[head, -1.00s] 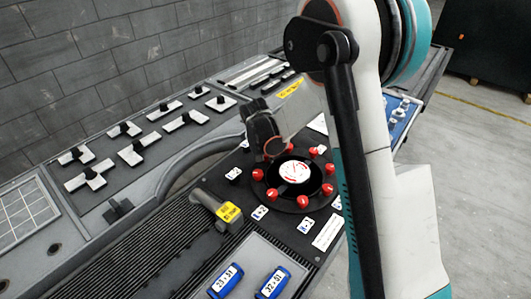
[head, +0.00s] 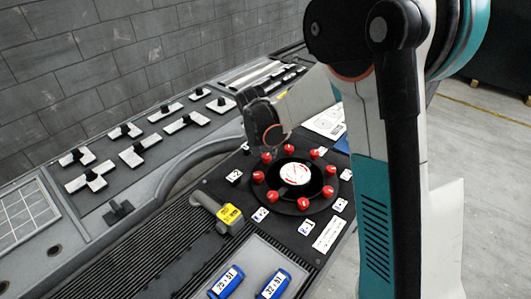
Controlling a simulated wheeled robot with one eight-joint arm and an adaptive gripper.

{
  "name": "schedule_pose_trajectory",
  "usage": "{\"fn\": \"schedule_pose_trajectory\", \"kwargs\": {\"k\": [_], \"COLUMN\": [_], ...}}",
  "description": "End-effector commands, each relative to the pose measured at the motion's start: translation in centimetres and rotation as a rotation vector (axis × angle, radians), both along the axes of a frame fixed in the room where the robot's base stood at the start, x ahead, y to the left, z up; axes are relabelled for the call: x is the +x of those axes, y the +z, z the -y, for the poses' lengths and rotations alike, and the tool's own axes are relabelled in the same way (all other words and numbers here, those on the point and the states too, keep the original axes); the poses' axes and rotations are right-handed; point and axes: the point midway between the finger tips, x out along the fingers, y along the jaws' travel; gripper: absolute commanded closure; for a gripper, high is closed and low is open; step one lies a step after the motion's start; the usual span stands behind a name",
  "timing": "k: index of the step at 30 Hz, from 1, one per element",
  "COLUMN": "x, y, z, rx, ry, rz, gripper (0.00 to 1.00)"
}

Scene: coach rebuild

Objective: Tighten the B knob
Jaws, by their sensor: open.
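Several red knobs stand in a ring on a round black plate (head: 316,201) with a white-and-red centre disc (head: 295,174). They include a front knob (head: 273,197), a left knob (head: 258,177) and a far knob (head: 289,149). Small white label cards lie around the plate; their letters are too small to read, so I cannot tell which knob is B. My gripper (head: 268,140) is open above the far-left edge of the plate, close to the far-left knob (head: 266,157). I cannot tell whether it touches that knob. Its fingertips are partly hidden.
A grey tool with a yellow label (head: 229,214) lies left of the plate. Two blue labelled cylinders (head: 226,283) rest in a front tray. Black-and-white fittings (head: 138,153) stand on the left panel. A white printed sheet (head: 327,121) lies behind the plate.

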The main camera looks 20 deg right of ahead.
Motion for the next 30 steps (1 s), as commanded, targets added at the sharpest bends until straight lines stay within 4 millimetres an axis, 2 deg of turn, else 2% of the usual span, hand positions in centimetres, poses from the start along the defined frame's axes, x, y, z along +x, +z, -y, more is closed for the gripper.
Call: {"fn": "schedule_pose_trajectory", "kwargs": {"k": [6,12,30], "x": [-1.3,-1.9,-2.2], "y": [3.6,5.4,6.0], "z": [-0.8,-1.2,-1.3], "rx": [0.000,0.000,0.000], "ry": [0.000,0.000,0.002], "rz": [0.000,0.000,0.000], "gripper": [0.52,0.52,0.52]}}
